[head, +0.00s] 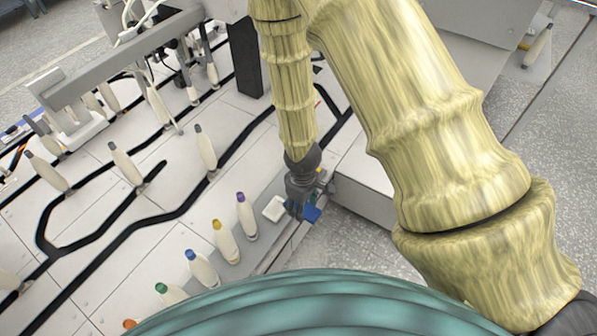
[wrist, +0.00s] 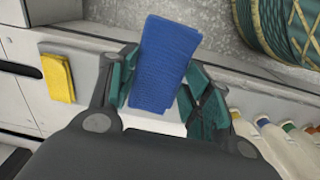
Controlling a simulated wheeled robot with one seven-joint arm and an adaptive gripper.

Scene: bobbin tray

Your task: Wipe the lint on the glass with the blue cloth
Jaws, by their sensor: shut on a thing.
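My gripper (head: 299,206) is over the narrow grey ledge at the edge of the white work surface, seen in the head view. Its green-padded fingers (wrist: 163,90) are shut on the blue cloth (wrist: 160,65) in the wrist view. The cloth sticks out beyond the fingertips; it also shows in the head view (head: 312,213). A small white square piece (head: 274,208) lies just left of the gripper. A white patch (wrist: 152,122) shows below the cloth in the wrist view. I cannot make out the glass or any lint.
A yellow cloth (wrist: 57,78) lies on the ledge, left of the gripper in the wrist view. Several bobbins with coloured tops, including a purple-topped one (head: 246,215), stand along the ledge. More dark-topped bobbins (head: 205,148) stand among black tracks. Speckled floor lies beyond the edge.

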